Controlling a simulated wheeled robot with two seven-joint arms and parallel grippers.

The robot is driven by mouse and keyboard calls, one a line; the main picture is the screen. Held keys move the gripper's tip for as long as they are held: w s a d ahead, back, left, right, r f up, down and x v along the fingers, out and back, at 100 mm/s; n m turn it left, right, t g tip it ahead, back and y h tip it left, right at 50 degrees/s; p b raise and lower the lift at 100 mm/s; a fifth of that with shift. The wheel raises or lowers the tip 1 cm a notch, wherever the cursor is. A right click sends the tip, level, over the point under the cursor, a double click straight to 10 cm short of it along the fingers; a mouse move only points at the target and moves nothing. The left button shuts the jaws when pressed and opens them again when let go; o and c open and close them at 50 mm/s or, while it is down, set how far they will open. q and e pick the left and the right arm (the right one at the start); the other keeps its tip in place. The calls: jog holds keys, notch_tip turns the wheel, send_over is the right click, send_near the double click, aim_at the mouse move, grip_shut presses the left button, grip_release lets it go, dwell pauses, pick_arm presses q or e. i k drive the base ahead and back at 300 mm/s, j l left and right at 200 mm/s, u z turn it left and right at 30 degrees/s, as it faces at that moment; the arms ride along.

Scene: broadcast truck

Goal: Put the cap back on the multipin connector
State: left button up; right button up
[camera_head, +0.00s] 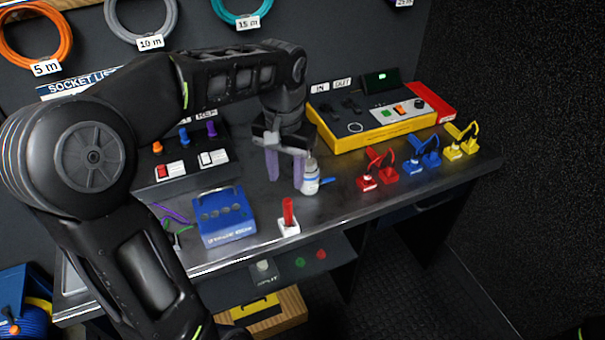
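My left gripper (285,175) points down over the middle of the bench. Its two purple fingers are apart, with nothing clear between them. A small white and blue bottle-like item (311,180) stands right beside its right finger; I cannot tell whether they touch. No multipin connector or cap can be named for certain. My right gripper is not in view.
A blue box (224,217) with round openings sits at the front left of the bench (350,205). A yellow-edged panel (375,115) lies at the back right. A switch panel (185,165) stands left of the gripper. Coiled cables (36,35) hang on the wall.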

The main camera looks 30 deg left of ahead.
aim_at(311, 182)
jog(key=u, duration=1.15)
